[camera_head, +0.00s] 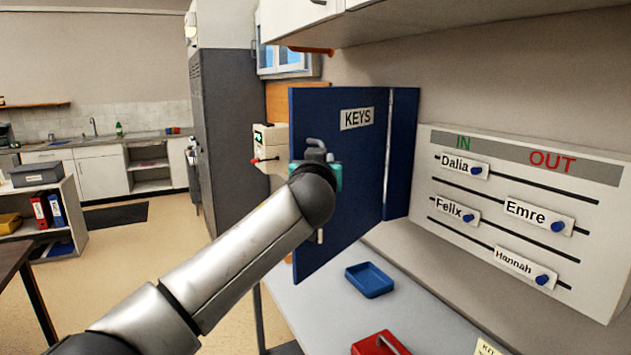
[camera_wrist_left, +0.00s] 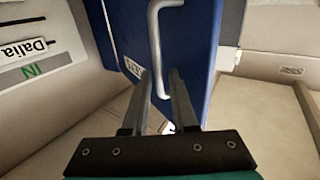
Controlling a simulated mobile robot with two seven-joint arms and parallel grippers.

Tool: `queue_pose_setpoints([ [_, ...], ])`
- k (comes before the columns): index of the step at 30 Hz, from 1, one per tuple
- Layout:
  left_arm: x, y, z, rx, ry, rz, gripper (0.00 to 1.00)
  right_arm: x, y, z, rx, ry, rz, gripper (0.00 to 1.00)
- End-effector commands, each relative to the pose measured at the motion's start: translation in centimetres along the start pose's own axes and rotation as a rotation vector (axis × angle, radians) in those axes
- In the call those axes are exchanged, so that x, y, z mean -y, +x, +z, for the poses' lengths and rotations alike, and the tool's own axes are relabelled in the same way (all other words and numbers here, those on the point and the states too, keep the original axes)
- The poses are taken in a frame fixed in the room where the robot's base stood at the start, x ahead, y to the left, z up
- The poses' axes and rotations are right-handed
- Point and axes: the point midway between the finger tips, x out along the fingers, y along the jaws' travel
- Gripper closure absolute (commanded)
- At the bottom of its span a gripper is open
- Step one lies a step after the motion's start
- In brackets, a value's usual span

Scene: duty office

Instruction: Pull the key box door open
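The blue key box door (camera_head: 355,175), labelled KEYS, stands swung out from the wall, with its labelled face toward me. The fingers stand apart with a small gap beside the bar; I see no clear grip. My right gripper is not in view.
An in/out board (camera_head: 520,210) with name tags hangs right of the box. Below are a counter (camera_head: 310,300), a blue tray (camera_head: 370,280) and a red object (camera_head: 380,343). A cupboard (camera_head: 450,25) overhangs above. A grey locker (camera_head: 228,130) stands behind; open floor lies left.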

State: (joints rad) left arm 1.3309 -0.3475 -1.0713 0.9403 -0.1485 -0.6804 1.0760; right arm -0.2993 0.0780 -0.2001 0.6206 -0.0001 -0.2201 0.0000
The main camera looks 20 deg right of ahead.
Motion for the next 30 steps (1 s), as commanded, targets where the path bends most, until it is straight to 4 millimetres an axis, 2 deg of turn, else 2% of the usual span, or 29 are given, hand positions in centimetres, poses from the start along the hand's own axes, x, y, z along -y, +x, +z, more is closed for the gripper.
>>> queue_pose_setpoints([
  [17,0.0,-5.2,0.1,-0.001,-0.001,0.003,0.74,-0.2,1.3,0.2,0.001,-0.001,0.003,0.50],
  [30,-0.1,-10.3,0.0,-0.003,0.001,0.004,0.74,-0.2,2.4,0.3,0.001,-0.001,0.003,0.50],
])
